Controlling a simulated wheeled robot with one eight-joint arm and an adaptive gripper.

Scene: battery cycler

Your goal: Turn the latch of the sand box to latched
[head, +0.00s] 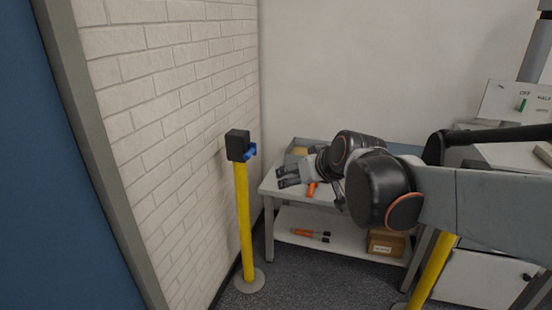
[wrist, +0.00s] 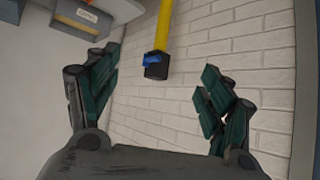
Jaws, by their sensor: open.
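No sand box or latch is clearly identifiable. A grey box (wrist: 85,16) with a small white label shows at the top left of the wrist view, with a bit of orange at its upper side; it may be the sand box, but no latch can be made out. A grey-walled tray (head: 300,146) with something tan in it stands at the back left of the bench in the head view, partly behind my arm. My gripper (head: 289,177) is over the bench's left end, pointing left. Its fingers (wrist: 160,78) are spread and empty in the wrist view.
A yellow post (head: 243,220) with a black head and blue tab stands by the brick wall. An orange-handled tool (head: 312,189) lies on the bench (head: 270,187). Its lower shelf holds orange tools (head: 310,235) and a cardboard box (head: 385,243). A switch panel (head: 520,104) is at right.

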